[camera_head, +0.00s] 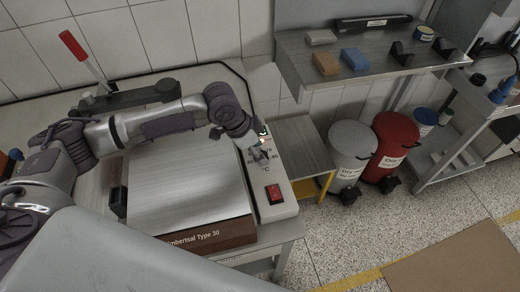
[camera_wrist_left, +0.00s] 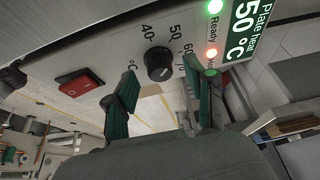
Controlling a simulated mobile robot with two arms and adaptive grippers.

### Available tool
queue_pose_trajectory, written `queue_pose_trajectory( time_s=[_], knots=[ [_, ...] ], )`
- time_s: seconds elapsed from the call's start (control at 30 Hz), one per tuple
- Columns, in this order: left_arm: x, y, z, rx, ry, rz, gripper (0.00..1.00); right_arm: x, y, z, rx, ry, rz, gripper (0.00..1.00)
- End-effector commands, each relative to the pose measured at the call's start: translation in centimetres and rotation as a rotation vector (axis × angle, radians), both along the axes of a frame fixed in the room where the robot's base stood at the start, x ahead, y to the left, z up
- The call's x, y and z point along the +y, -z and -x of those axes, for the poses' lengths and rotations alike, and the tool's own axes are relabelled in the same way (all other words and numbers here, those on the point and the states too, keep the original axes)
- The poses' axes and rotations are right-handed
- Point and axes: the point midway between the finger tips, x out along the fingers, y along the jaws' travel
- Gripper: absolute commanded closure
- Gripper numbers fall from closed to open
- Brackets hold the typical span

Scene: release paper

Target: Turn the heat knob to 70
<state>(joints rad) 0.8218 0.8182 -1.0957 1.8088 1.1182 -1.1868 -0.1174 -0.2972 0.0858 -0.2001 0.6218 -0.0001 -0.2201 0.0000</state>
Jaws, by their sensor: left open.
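The heat knob (camera_wrist_left: 159,63) is a round black dial on the pale control panel, with printed marks including 40, 50 and 60 around it. I cannot tell surely where its pointer aims. The plate heat display (camera_wrist_left: 246,30) reads 50 °C. My left gripper (camera_wrist_left: 170,77) is open, its two green-padded fingers spread to either side of the knob in the wrist view, apparently not touching it. In the head view my left gripper (camera_head: 258,150) hangs over the panel (camera_head: 284,210) and largely hides the knob and display.
A red switch (camera_head: 275,193) sits on the panel in front of the dial. The flat metal plate (camera_head: 190,185) lies left of the panel. A green light (camera_wrist_left: 215,6) and an orange-red light (camera_wrist_left: 211,53) glow beside the display. A grey bin (camera_head: 350,150) and red bin (camera_head: 393,145) stand right.

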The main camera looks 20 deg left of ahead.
Motion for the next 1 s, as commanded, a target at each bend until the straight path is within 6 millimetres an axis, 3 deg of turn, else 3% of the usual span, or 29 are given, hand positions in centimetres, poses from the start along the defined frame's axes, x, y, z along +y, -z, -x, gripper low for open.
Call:
queue_pose_trajectory(
  time_s=[0.43, 0.77, 1.0],
  knots=[
    [-0.4, 1.1, -0.2, -0.001, 0.001, -0.001, 0.45, 0.9, -0.1, 0.1, 0.0, 0.005, -0.011, 0.6],
    [-0.4, 1.1, -0.2, 0.0, 0.001, 0.0, 1.0, 0.8, -0.1, 0.5, 0.007, 0.004, -0.01, 0.6],
    [-0.4, 1.0, -0.3, 0.0, 0.014, 0.0, 1.0, 0.5, -0.3, 0.5, 0.007, 0.002, -0.006, 0.6]
  ],
)
